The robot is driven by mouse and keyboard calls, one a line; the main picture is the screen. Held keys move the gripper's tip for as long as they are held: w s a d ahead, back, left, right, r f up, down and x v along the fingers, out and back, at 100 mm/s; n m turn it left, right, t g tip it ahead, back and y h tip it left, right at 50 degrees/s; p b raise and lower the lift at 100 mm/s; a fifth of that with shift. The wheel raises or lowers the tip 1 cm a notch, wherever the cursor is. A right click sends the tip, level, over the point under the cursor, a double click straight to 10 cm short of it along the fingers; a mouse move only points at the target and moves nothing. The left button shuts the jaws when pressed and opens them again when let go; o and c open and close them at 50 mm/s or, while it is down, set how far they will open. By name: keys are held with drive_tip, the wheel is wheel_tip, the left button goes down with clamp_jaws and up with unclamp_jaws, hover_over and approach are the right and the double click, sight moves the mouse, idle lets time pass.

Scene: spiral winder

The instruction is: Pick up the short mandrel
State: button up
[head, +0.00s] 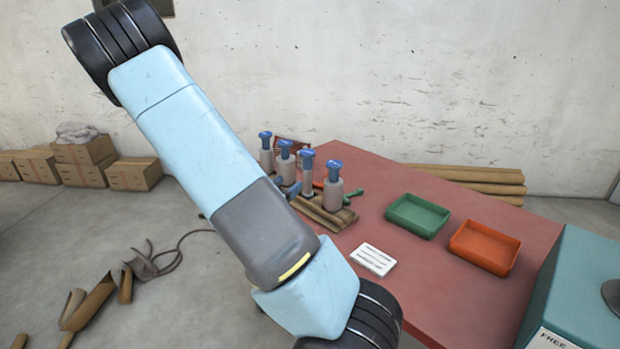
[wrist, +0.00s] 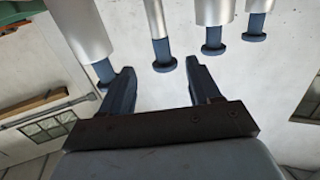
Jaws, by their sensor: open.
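Several grey mandrels with blue flanged ends stand upright on a wooden rack (head: 325,214) on the red table. One is slim (head: 307,172); the front one (head: 334,192) is thicker, with a long blue neck. I cannot tell for sure which is the short mandrel. The wrist view appears upside down: the slim mandrel (wrist: 157,20) points its blue end toward the gap between my fingers, and a thick one (wrist: 83,30) is close by my left finger. My gripper (wrist: 162,82) is open and empty. In the head view, my arm mostly hides it; dark blue fingertips (head: 286,188) show beside the mandrels.
A green tray (head: 418,216) and an orange tray (head: 485,247) sit right of the rack. A white slotted card (head: 373,259) lies in front. A green tool (head: 352,195) lies by the rack. A teal machine (head: 580,280) stands at the right edge.

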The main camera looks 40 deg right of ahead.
sight(305, 167)
drive_tip(key=shift+h, duration=0.3)
drive_tip(key=x, duration=0.8)
drive_tip(key=shift+d, duration=0.15)
drive_tip(key=shift+w+x, duration=0.2)
drive_tip(key=shift+x, duration=2.65)
drive_tip(key=shift+r, duration=0.1)
drive_tip(key=shift+c, duration=0.4)
clamp_jaws()
